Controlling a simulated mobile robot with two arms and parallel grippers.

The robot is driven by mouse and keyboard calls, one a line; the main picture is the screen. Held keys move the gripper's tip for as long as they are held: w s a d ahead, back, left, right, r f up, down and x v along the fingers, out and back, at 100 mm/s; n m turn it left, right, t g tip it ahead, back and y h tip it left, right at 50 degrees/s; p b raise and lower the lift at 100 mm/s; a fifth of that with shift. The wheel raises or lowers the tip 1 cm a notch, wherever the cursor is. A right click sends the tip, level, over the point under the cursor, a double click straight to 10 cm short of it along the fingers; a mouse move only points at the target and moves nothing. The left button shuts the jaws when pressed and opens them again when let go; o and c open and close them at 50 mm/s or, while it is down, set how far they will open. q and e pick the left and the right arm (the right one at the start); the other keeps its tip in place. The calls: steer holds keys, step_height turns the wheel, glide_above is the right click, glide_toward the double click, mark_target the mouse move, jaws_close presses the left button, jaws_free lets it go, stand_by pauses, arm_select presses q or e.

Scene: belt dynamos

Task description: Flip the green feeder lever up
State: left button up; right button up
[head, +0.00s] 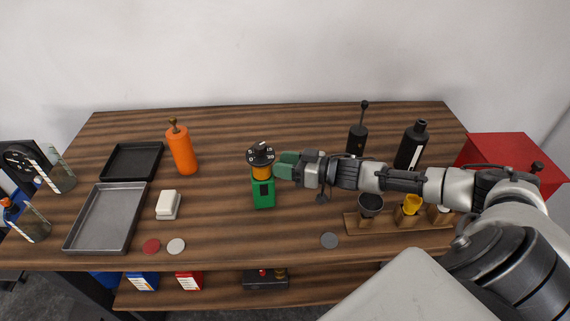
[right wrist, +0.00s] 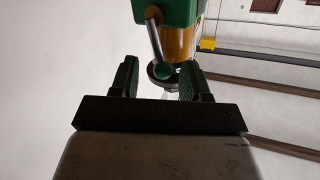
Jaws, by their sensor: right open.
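The green feeder (head: 264,195) stands upright near the middle of the table. It has a green body, an orange section above and a black numbered dial (head: 260,154) on top. In the right wrist view the feeder (right wrist: 180,12) is close. Its lever (right wrist: 155,42) is a metal rod ending in a green ball, which appears between my open fingers; contact cannot be told. My right gripper (head: 287,166) is at the feeder's right side, level with the orange section, and its fingers (right wrist: 158,80) are apart. The lever is hidden in the head view. My left gripper is not in view.
An orange bottle (head: 181,150) and a white block (head: 168,205) stand left of the feeder. A grey tray (head: 105,219) and black tray (head: 132,161) are farther left. A wooden rack (head: 390,225) with cups lies under my right arm. Black bottles (head: 411,147) stand behind it.

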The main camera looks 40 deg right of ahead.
steer(key=b+v, duration=0.1)
steer(key=v, duration=0.6)
steer(key=shift+b, duration=0.3)
steer(key=shift+s+d, duration=0.1)
steer(key=shift+s, duration=0.05)
